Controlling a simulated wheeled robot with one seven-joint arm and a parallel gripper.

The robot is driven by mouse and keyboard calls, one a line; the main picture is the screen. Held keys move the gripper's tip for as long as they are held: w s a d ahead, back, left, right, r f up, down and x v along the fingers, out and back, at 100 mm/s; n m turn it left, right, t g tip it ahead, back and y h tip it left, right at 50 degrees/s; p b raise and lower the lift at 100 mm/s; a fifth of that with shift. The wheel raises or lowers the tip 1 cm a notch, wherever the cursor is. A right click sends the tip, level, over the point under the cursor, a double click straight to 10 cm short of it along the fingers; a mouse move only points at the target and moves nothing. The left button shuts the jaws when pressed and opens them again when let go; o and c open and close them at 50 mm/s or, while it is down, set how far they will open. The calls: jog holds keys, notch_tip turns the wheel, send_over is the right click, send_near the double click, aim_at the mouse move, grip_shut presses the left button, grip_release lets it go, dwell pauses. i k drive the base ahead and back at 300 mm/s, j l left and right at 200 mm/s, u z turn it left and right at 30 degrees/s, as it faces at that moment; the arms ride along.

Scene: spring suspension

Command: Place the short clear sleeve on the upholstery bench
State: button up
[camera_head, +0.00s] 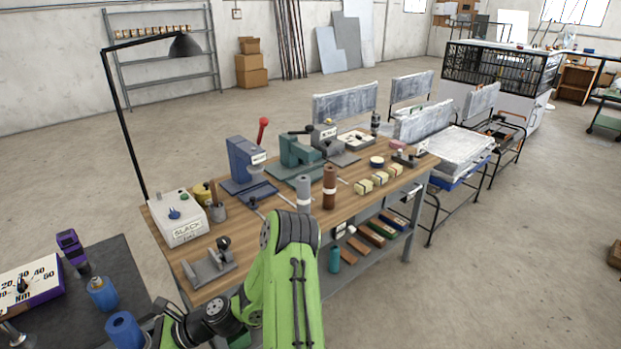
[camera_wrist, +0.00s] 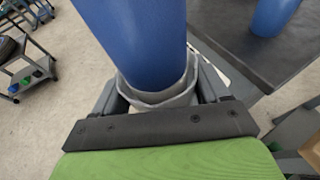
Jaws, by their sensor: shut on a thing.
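My gripper (camera_wrist: 160,95) is shut on a blue cylinder (camera_wrist: 140,35), with a pale grey band (camera_wrist: 160,97) around the cylinder between the jaws. I cannot tell whether this band is the short clear sleeve; no other clear sleeve is plainly visible. The blue cylinder also shows at the lower left in the head view (camera_head: 124,329), by the dark table's edge; the jaws are mostly hidden there. The wood-topped bench (camera_head: 262,237), which may be the upholstery bench, stands right of it, partly hidden by my green arm. Presses, rolls and foam blocks stand on it.
A white control box (camera_head: 178,222), a lamp and a grey fixture (camera_head: 208,267) occupy the bench's near left end. Bare wood shows mid-bench.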

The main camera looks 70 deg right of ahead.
aim_at(247, 241)
jog(key=l+z, duration=0.3)
jog(key=l, duration=0.55)
jog(key=i+l, duration=0.1)
jog(key=i, duration=0.2)
jog(key=i+l, duration=0.15)
jog(key=i+z, duration=0.05)
jog(key=i, duration=0.05)
